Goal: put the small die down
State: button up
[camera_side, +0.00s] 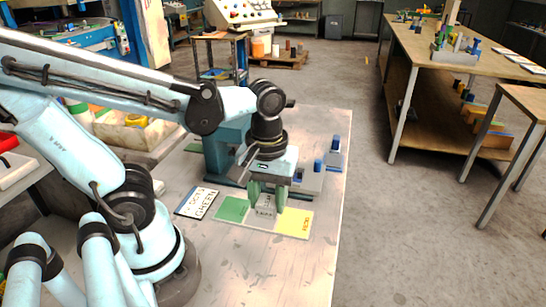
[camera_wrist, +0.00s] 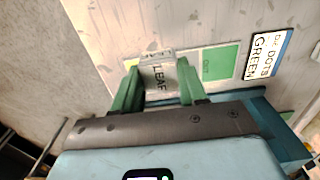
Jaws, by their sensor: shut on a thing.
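A small grey die (camera_side: 265,207) sits between the green fingers of my gripper (camera_side: 266,199) in the side view. In the wrist view my gripper (camera_wrist: 160,88) is shut on the die (camera_wrist: 157,76), whose face reads LEAF. The die is low over the strip between a green pad (camera_side: 232,209) and a yellow pad (camera_side: 294,222); I cannot tell whether it touches the surface. The green pad also shows in the wrist view (camera_wrist: 219,64), right of the fingers. A card (camera_side: 197,203) reading DOTS GREEN lies left of the green pad.
Two blue-knobbed fixtures (camera_side: 318,167) (camera_side: 336,152) stand behind my gripper near the right edge of the grey table (camera_side: 307,262). The table's front part is clear. A wooden workbench (camera_side: 431,60) stands apart at the right, across open floor.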

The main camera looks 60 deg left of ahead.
jog(key=w+a+f, duration=0.1)
jog(key=a, duration=0.1)
jog(key=a+f, duration=0.2)
jog(key=a, duration=0.1)
jog(key=w+a+f, duration=0.1)
jog(key=a, duration=0.1)
jog(key=shift+w+a+f, duration=0.2)
jog(key=shift+w+f, duration=0.1)
jog(key=shift+f, duration=2.05)
jog(key=shift+f, duration=0.15)
jog(key=o, duration=1.1)
jog(key=shift+r, duration=0.2)
notch_tip(320, 180, up, 12)
jog(key=w+d+m+t, duration=0.4)
jog(key=m+t, duration=0.3)
jog(key=m, duration=0.2)
jog(key=shift+d+r, duration=0.2)
jog(key=shift+d, duration=0.35)
